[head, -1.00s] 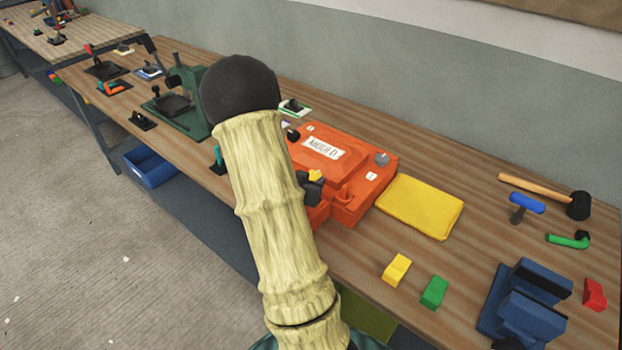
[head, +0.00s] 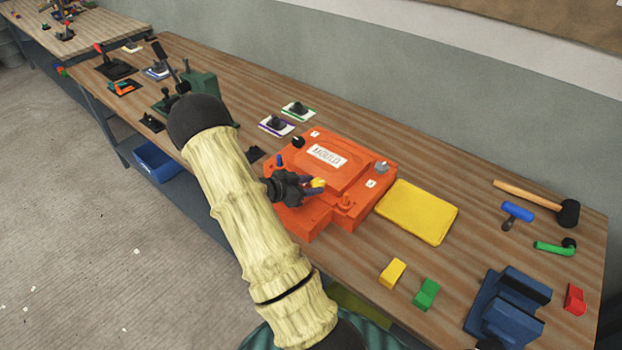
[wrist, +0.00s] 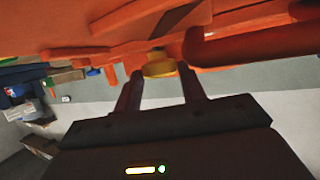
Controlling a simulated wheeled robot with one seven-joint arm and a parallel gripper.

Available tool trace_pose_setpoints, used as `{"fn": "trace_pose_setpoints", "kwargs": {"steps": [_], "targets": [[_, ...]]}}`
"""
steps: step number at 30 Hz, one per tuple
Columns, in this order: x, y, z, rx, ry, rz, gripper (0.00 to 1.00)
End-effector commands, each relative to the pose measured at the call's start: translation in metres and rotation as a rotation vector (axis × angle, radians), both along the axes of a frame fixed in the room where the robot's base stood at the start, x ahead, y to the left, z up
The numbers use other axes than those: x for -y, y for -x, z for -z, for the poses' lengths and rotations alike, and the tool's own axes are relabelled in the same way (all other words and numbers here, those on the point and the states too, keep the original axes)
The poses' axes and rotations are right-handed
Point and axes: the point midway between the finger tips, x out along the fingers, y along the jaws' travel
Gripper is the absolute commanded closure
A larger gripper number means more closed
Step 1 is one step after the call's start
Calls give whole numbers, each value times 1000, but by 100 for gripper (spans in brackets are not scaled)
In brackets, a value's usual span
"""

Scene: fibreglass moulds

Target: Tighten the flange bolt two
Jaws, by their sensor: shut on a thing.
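The orange mould (head: 330,215) sits on the long bench, with a white lettered label on its lid. A small yellow bolt head (head: 319,183) is at its front side; it also shows in the wrist view (wrist: 158,67). A grey knob (head: 382,167) and a black knob (head: 298,142) stand on the mould's flange.
A yellow pad (head: 418,211) lies right of the mould. Yellow (head: 392,273) and green (head: 425,294) blocks, a blue vise (head: 507,305) and a mallet (head: 568,212) are farther right. Small fixtures (head: 276,124) stand behind. Bare bench lies between the pad and the mallet.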

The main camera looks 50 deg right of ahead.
Motion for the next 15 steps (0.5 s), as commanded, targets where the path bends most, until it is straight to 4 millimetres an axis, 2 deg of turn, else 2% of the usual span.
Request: {"fn": "trace_pose_setpoints", "kwargs": {"steps": [15], "targets": [[0, -4, -1, 1, 1, 61, 82]]}}
